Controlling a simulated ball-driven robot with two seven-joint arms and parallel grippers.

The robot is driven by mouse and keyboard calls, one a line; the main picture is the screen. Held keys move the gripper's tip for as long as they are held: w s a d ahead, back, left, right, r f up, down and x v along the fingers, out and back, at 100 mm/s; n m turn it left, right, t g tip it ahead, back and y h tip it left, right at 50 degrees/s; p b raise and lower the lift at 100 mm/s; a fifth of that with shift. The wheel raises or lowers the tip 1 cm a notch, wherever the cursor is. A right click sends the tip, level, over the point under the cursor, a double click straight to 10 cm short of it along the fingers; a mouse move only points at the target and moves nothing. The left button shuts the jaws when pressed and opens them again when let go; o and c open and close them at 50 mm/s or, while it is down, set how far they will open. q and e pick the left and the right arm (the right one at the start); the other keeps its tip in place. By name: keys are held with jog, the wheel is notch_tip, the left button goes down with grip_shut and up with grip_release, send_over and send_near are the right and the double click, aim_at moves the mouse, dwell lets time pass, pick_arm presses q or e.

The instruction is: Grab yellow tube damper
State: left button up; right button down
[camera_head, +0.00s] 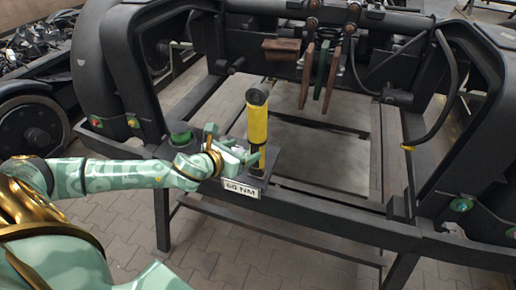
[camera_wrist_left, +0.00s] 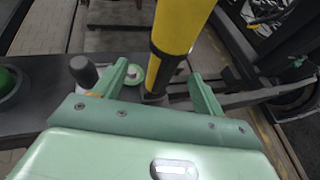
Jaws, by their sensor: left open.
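The yellow tube damper (camera_head: 257,124) stands upright on the front beam of the dark bogie frame, with a black top end and a dark lower part. My left gripper (camera_head: 250,157) is at its lower part, coming from the left. In the left wrist view the damper (camera_wrist_left: 180,30) rises between the two green fingers of my left gripper (camera_wrist_left: 165,85), which are open and spread to either side of it. I see no clear contact between fingers and damper. My right gripper is not in view.
A "60 NM" sign (camera_head: 242,188) is on the beam's front below the damper. A green round cap (camera_head: 180,136) sits to the left on the beam, near my forearm. The bogie frame (camera_head: 330,232) surrounds the spot. Brown brake parts (camera_head: 306,75) hang behind.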

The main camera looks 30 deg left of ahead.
aim_at(252, 148)
pick_arm(q)
jog(key=x, duration=0.2)
jog(key=b+x, duration=0.1)
jog(key=x, duration=0.4)
jog(key=shift+w+d+r, duration=0.1)
jog(key=shift+d, duration=0.3)
jog(key=shift+c, duration=0.9)
grip_shut()
jog(key=shift+r, duration=0.15)
